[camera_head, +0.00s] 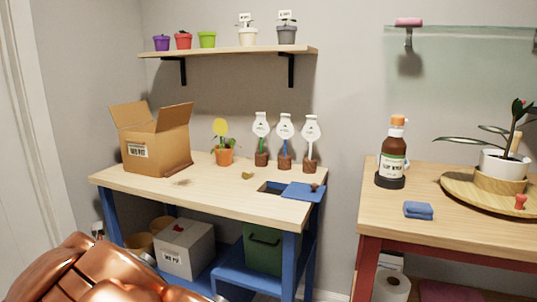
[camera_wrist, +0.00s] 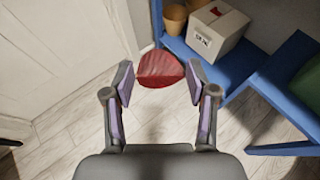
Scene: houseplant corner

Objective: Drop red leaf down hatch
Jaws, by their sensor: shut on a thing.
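The red leaf (camera_wrist: 160,70) is between the fingertips of my gripper (camera_wrist: 159,82) in the wrist view, and the gripper is shut on it. It is held over the floor, left of the blue bench's lower shelf. The hatch is a dark square opening (camera_head: 271,187) in the right part of the wooden bench top (camera_head: 150,183), uncovered. Its blue lid (camera_head: 303,191) lies to the right of the opening. A green bin (camera_head: 262,250) stands below the hatch. My gripper and the leaf do not show in the head view.
An open cardboard box (camera_head: 150,145), a yellow-flowered pot (camera_head: 224,156) and several white-tagged stakes (camera_head: 285,158) stand on the bench. A small yellowish leaf (camera_head: 247,176) lies before the hatch. A white box (camera_head: 184,250) sits on the lower shelf. A second table (camera_head: 460,219) stands right, across a gap.

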